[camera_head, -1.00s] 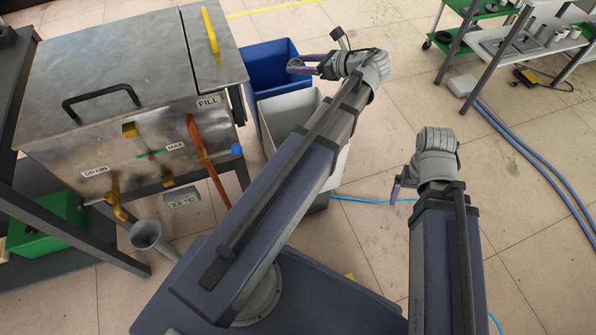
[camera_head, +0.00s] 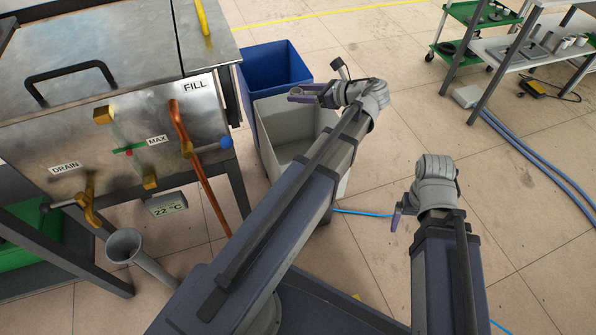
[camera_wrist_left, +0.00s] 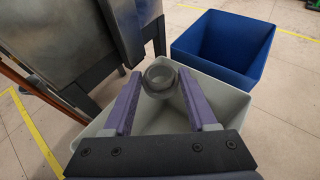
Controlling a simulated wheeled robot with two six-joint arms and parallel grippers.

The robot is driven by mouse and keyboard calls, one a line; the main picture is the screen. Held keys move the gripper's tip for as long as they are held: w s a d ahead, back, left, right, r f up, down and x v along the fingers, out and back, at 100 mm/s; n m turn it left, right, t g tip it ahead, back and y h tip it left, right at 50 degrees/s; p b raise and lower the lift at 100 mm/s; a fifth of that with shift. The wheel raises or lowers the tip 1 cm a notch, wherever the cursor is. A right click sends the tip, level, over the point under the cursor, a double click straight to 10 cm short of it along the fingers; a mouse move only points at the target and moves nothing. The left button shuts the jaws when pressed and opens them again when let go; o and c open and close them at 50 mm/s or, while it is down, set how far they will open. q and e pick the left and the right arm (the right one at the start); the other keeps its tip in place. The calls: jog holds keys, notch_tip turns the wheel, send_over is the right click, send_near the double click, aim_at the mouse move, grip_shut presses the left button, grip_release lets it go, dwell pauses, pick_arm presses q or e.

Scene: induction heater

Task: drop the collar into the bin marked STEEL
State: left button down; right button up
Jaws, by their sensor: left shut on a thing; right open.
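My left gripper (camera_head: 303,93) is shut on the collar, a small grey ring (camera_wrist_left: 160,79) held between the purple fingertips in the left wrist view. In the head view the collar is hard to make out. The gripper and collar are over the pale grey bin (camera_head: 262,138), near its far edge beside the blue bin (camera_head: 268,85). In the left wrist view the grey bin (camera_wrist_left: 226,92) lies below the fingers and the blue bin (camera_wrist_left: 236,79) is farther right. No STEEL marking is visible on either bin. My right gripper (camera_head: 398,210) is open and empty, away from the bins.
A metal tank (camera_head: 110,110) with FILL, MAX and DRAIN labels stands left of the bins, with a copper pipe (camera_head: 197,160) and a funnel (camera_head: 125,245). A bench with parts (camera_head: 530,50) is at the far right. Blue hoses (camera_head: 540,160) cross the floor.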

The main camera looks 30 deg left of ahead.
pick_arm(q)
notch_tip(320, 180, down, 4)
jog(key=b, duration=0.3)
pick_arm(e)
notch_tip(320, 180, down, 4)
jog(key=shift+r, duration=0.1)
pick_arm(q)
jog(key=shift+r, duration=0.1)
jog(key=shift+c, duration=0.6)
grip_release()
jog(key=p+v, duration=0.3)
jog(key=v, duration=0.4)
jog(key=shift+d, duration=0.45)
pick_arm(e)
jog(key=shift+r, duration=1.45)
pick_arm(q)
jog(key=shift+a, duration=0.1)
